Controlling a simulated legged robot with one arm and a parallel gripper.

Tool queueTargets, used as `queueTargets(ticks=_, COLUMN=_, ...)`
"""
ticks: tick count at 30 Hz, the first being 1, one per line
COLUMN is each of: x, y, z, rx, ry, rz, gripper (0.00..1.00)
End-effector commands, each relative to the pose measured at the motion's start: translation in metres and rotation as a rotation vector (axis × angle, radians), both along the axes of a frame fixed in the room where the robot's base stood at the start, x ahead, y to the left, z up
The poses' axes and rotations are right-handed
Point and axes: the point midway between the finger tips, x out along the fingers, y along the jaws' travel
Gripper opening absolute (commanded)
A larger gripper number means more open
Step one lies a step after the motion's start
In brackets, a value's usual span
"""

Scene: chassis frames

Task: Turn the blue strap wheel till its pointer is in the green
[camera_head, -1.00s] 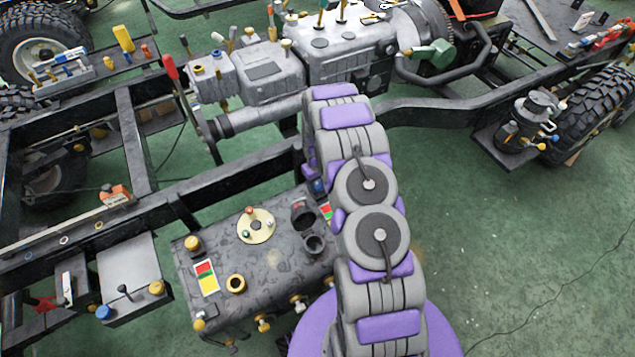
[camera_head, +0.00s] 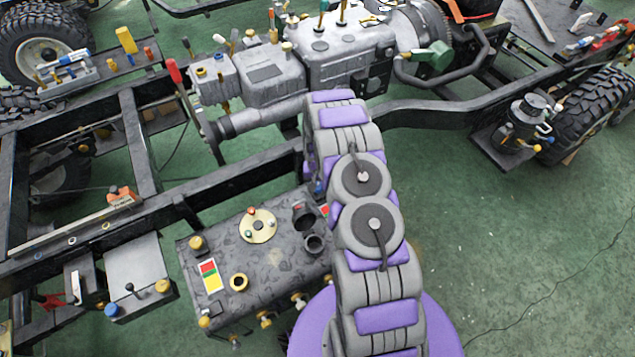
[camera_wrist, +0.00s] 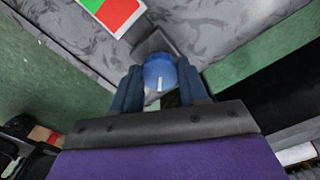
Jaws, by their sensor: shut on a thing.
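The blue strap wheel (camera_wrist: 159,74) shows in the wrist view between the two fingers of my gripper (camera_wrist: 163,92). The fingers are shut on it, one on each side. A short white pointer mark (camera_wrist: 159,84) is on the wheel's face, running roughly up and down in the picture. A label with red and green (camera_wrist: 119,13) patches lies on the grey tank surface above and left of the wheel. The pointer is apart from the label, and I cannot tell which colour it stands for. In the head view my arm hides the gripper and most of the wheel's surroundings.
The dark tank (camera_head: 265,275) carries a round cream plate (camera_head: 257,226), black necks, brass caps and a red-yellow label (camera_head: 210,275). The black chassis rail (camera_head: 100,245) runs behind it.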

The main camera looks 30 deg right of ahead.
Motion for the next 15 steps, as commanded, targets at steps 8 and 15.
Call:
queueTargets(ticks=8, x=-0.0001, y=-0.0003, z=-0.0001, rx=0.000, ry=0.001, rz=-0.046, gripper=0.13)
queueTargets(ticks=15, x=0.0001, y=-0.0003, z=-0.0002, rx=0.000, ry=0.000, rz=-0.047, gripper=0.13)
